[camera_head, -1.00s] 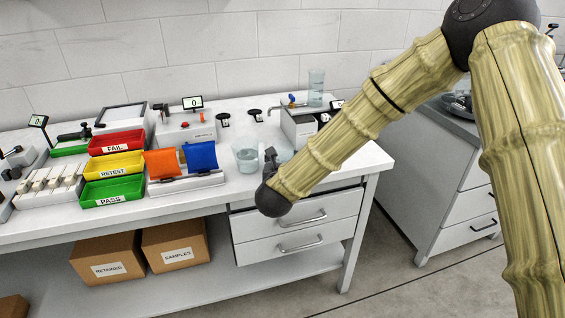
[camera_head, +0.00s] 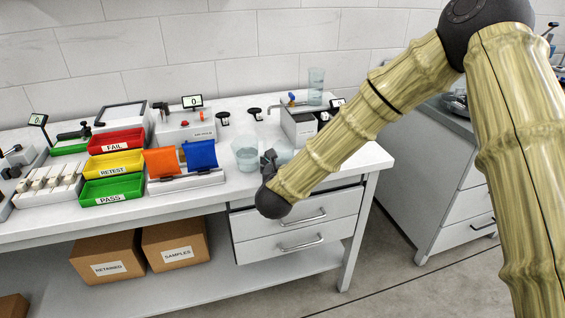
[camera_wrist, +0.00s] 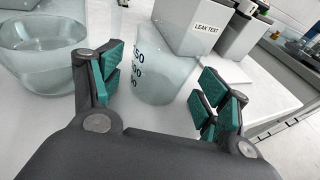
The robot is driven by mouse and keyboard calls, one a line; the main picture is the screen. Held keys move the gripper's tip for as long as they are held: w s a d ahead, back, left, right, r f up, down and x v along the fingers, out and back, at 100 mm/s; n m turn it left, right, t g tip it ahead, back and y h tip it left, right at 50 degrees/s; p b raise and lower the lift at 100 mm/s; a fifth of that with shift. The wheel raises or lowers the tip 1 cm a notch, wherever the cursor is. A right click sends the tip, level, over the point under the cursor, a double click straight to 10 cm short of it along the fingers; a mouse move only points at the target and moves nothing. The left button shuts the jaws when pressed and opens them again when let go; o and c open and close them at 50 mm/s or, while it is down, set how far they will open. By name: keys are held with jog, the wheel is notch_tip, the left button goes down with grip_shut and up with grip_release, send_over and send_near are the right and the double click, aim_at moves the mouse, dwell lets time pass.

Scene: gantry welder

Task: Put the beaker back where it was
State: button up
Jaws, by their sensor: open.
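A clear beaker (camera_wrist: 165,65) with dark graduation numbers stands on the white bench top in the wrist view. It lies between my two green-padded fingers, nearer the left one; whether either pad touches it I cannot tell. My gripper (camera_wrist: 160,85) is open. In the head view my gripper (camera_head: 272,160) is at the bench's front edge, partly hiding the beaker (camera_head: 285,153). A wider clear glass vessel (camera_head: 246,155) stands just left of my gripper; it also shows at the left of the wrist view (camera_wrist: 38,60).
A grey leak-test box (camera_head: 300,128) stands behind the beaker, with a tall clear cylinder (camera_head: 316,85) behind it. Orange (camera_head: 161,162) and blue (camera_head: 201,155) panels stand left of the glass vessel. Drawers (camera_head: 295,222) hang below. Some bench top right of the beaker is free.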

jog(key=v, duration=1.2)
jog(key=shift+r+b, duration=0.2)
jog(key=shift+b, duration=0.25)
jog(key=s+d+f+n+g+y, duration=0.1)
jog(key=s+d+f+n+g, duration=0.15)
jog(key=s+f+n, duration=0.55)
jog(key=s+d+f+n+g+y, duration=0.1)
jog(key=d+f+n+g, duration=0.3)
jog(key=f, duration=0.8)
jog(key=s+d+f+n+g, duration=0.1)
jog(key=s+d+f+n, duration=0.1)
jog(key=s+f+n, duration=0.6)
jog(key=s+d+f+n+g, duration=0.4)
jog(key=s+d+f+n, duration=0.3)
jog(key=s, duration=0.4)
jog(key=s+d+f+n+g+h, duration=0.1)
jog(key=s+d+f+n+g, duration=0.3)
jog(key=s+d+f+n, duration=0.4)
jog(key=s+d+n, duration=0.1)
jog(key=s, duration=0.2)
jog(key=shift+s+f, duration=0.1)
jog(key=shift+f, duration=0.05)
